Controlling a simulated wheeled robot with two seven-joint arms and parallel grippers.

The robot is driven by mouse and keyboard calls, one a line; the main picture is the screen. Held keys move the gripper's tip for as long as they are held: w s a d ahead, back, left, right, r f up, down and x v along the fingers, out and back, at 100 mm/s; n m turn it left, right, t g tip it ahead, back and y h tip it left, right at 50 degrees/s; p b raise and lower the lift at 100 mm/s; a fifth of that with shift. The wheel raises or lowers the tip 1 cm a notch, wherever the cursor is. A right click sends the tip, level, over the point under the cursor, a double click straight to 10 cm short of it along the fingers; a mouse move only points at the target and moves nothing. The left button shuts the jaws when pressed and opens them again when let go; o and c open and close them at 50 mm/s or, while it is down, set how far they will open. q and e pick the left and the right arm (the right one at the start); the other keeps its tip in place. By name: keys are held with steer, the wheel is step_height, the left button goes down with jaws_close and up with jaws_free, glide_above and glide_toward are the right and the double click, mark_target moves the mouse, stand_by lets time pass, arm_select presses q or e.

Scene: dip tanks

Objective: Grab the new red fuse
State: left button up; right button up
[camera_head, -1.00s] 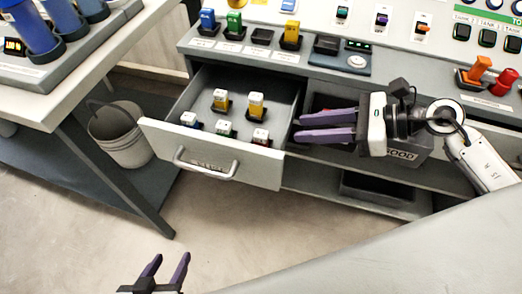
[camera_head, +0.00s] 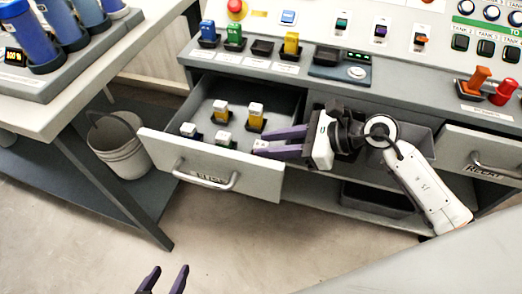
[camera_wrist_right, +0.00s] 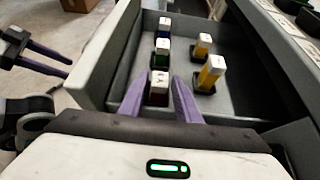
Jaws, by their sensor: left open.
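The red fuse (camera_wrist_right: 159,79), with a white top and a red body, stands in a black holder in the front row of the open drawer (camera_head: 190,160). My right gripper (camera_head: 260,147) reaches in from the right with its jaws open. In the right wrist view its two purple fingers (camera_wrist_right: 157,97) are on either side of the red fuse, apart from each other. My left gripper (camera_head: 168,272) is open and empty at the bottom of the head view, away from the drawer.
The drawer also holds a blue fuse (camera_head: 189,131), a green fuse (camera_head: 223,138) and two yellow fuses (camera_head: 255,110). On the panel above are blue, green and yellow fuses and an empty black socket (camera_head: 262,48). A bucket (camera_head: 118,150) stands at left.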

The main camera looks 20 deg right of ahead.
jaws_close()
